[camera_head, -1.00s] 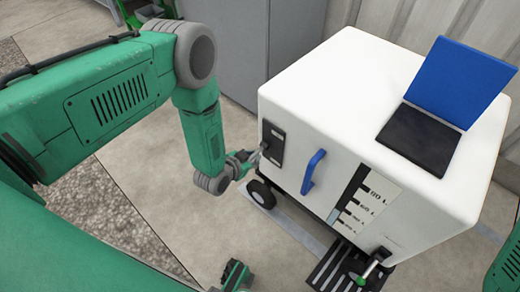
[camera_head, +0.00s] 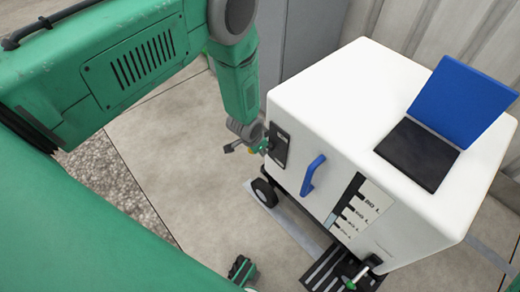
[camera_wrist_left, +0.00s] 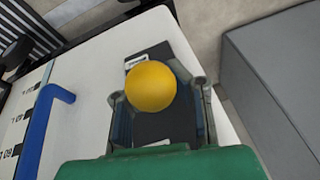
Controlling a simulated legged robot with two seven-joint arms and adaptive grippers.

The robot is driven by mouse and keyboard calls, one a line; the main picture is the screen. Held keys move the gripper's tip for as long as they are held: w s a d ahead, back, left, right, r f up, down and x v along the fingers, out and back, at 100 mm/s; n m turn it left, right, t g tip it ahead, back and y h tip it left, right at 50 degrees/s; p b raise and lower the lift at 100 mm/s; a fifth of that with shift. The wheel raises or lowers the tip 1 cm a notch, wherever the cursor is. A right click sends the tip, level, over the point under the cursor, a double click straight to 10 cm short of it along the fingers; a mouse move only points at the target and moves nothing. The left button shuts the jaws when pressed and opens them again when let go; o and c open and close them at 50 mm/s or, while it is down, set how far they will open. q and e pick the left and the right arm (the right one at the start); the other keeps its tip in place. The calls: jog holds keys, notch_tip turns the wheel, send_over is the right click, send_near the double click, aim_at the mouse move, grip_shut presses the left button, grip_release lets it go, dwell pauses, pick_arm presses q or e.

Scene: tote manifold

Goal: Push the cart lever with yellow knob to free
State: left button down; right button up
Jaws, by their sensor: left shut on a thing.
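The yellow knob (camera_wrist_left: 151,86) is a round ball between the two fingers of my left gripper (camera_wrist_left: 158,95) in the left wrist view. My left gripper is shut on it, in front of the black lever plate (camera_wrist_left: 160,122). In the head view my left gripper (camera_head: 257,146) is at the left edge of the cart's front face, right beside the black plate (camera_head: 279,144). The lever's shaft is hidden behind the knob, and the lever's angle cannot be told.
The white cart (camera_head: 340,95) has a blue handle (camera_head: 312,175) right of the plate and a laptop-like blue and black panel (camera_head: 416,156) on top. A grey cabinet (camera_wrist_left: 268,95) stands beside the cart. Floor left of the cart is clear.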

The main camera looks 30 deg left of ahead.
pick_arm(q)
jog(key=shift+w+d+r, duration=0.2)
jog(key=shift+w+r, duration=0.05)
jog(key=shift+w, duration=0.2)
pick_arm(e)
jog(key=shift+w+d+f, duration=0.1)
jog(key=shift+d+f, duration=0.05)
jog(key=shift+d, duration=0.2)
pick_arm(q)
jog(key=c, duration=1.6)
grip_release()
jog(key=shift+a+f, duration=0.1)
jog(key=shift+a, duration=0.05)
jog(key=shift+o, duration=0.2)
jog(key=shift+s+f, duration=0.1)
pick_arm(e)
jog(key=shift+a, duration=0.2)
jog(key=shift+d, duration=0.1)
pick_arm(q)
jog(key=shift+s+r, duration=0.1)
jog(key=shift+r, duration=0.1)
jog(key=v, duration=1.1)
jog(key=shift+r, duration=0.25)
